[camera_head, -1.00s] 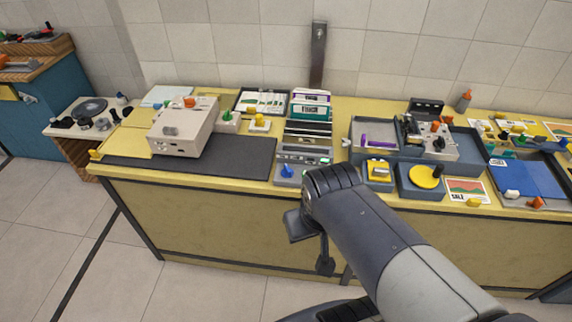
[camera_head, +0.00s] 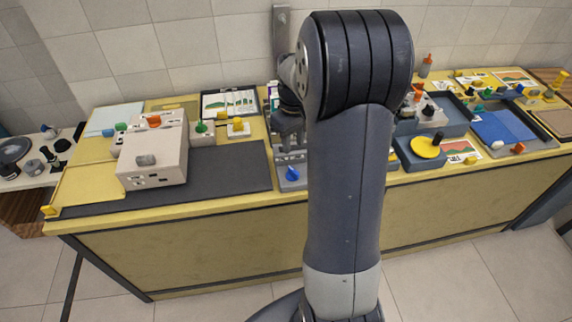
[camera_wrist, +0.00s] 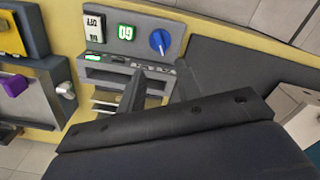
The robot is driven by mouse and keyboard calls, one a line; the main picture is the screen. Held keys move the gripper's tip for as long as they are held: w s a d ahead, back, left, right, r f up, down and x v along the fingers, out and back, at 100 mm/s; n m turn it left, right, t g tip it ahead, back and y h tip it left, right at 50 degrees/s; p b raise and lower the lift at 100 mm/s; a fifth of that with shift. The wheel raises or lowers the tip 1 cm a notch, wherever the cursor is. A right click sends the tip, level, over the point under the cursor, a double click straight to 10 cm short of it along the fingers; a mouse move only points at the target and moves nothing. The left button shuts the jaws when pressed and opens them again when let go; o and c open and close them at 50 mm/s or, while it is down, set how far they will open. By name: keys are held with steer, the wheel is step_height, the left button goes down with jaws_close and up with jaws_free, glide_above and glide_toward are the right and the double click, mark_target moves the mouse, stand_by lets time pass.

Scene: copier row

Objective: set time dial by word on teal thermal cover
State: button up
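A grey binding unit (camera_wrist: 143,28) carries a blue dial (camera_wrist: 160,42), a lit green number display (camera_wrist: 125,33) and a white OFF switch (camera_wrist: 93,22) in the wrist view. The picture is turned there, so the display's number is uncertain. In the head view the blue dial (camera_head: 291,174) shows left of my arm. My gripper (camera_wrist: 160,70) is open and empty, its two fingers apart over the slotted part of the unit, short of the dial and not visibly touching it. The teal cover is mostly hidden behind my arm in the head view.
A beige machine (camera_head: 150,165) stands on a dark mat (camera_head: 225,180) to the left. A grey tray with a yellow disc (camera_head: 426,147) and a blue pad (camera_head: 500,127) lie to the right. In the wrist view, a purple knob (camera_wrist: 14,85) sits beside the unit.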

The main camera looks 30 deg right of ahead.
mark_target(293, 169)
step_height(293, 169, down, 11)
steer(key=shift+r+p, duration=0.15)
steer(key=shift+p, duration=0.15)
steer(key=shift+c, duration=0.3)
jaws_close()
